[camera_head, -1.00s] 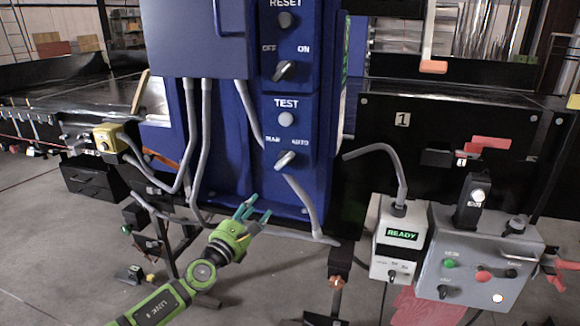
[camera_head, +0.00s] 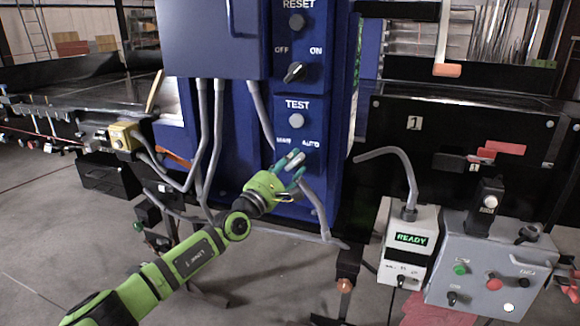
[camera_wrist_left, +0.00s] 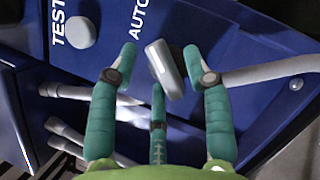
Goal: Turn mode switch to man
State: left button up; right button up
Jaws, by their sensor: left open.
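The mode switch is a silver-grey bar knob (camera_head: 294,158) on the blue panel, under the MAN and AUTO labels and the TEST button. It also shows in the left wrist view (camera_wrist_left: 164,68), where its upper end leans toward the AUTO label. My left gripper (camera_head: 288,168) is open, its teal fingers spread around the knob. In the left wrist view its fingers (camera_wrist_left: 160,62) stand on both sides of the knob, with gaps, and the third finger is below it. Contact is not visible. The MAN label is partly blurred in the head view. My right gripper is not in view.
The TEST button (camera_head: 296,121) and the OFF/ON switch (camera_head: 294,72) sit above on the same panel. Grey conduits (camera_head: 262,118) run down beside the knob. A READY box (camera_head: 411,240) and a grey control box (camera_head: 487,275) stand at the lower right.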

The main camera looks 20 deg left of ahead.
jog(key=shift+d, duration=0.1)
pick_arm(q)
grip_shut()
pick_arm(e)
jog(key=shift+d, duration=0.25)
